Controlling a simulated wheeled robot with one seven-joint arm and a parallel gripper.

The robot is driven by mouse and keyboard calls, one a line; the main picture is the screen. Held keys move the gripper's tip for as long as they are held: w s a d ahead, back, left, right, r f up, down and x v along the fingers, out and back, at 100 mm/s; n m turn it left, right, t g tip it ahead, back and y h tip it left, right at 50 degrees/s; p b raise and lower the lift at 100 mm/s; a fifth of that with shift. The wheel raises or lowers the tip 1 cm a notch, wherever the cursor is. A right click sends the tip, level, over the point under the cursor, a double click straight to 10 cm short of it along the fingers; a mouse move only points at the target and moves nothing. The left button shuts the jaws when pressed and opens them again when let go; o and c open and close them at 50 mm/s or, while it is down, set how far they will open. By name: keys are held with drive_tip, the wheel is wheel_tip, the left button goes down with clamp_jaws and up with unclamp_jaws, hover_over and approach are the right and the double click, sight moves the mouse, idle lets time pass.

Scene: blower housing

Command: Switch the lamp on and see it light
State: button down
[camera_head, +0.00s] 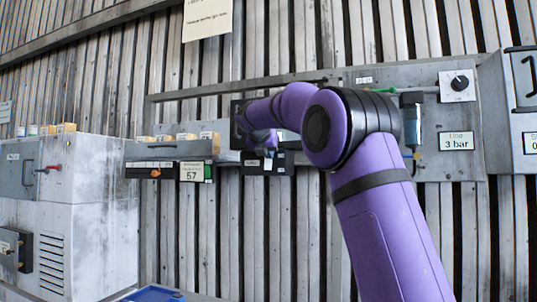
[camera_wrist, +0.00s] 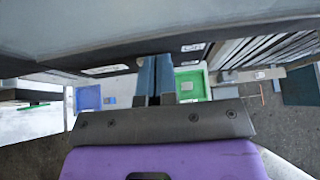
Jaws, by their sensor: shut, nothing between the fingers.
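My gripper (camera_wrist: 155,82) is shut and empty in the wrist view, its two fingertips together just under the edge of a grey panel (camera_wrist: 120,35). In the head view, my purple arm reaches to the wall, and its wrist covers part of a black unit (camera_head: 236,124) there. The fingertips are too small and covered to make out in that view. I cannot tell whether they touch anything. No lamp or lit light can be made out with certainty; my arm hides part of the wall panel.
A black dial (camera_head: 459,83) sits at the upper right, above a "3 bar" label (camera_head: 457,141). An orange knob (camera_head: 155,173) is beside a label reading 57 (camera_head: 192,171). A grey cabinet (camera_head: 95,225) stands left. The wrist view shows a blue tray (camera_wrist: 88,98) and a green tray (camera_wrist: 202,76).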

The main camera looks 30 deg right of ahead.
drive_tip(key=shift+r, duration=0.15)
drive_tip(key=shift+r, duration=0.85)
drive_tip(key=shift+s+r, duration=0.1)
drive_tip(key=shift+a, duration=0.1)
drive_tip(key=v, duration=1.2)
drive_tip(key=shift+a, duration=0.3)
drive_tip(key=shift+s, duration=0.2)
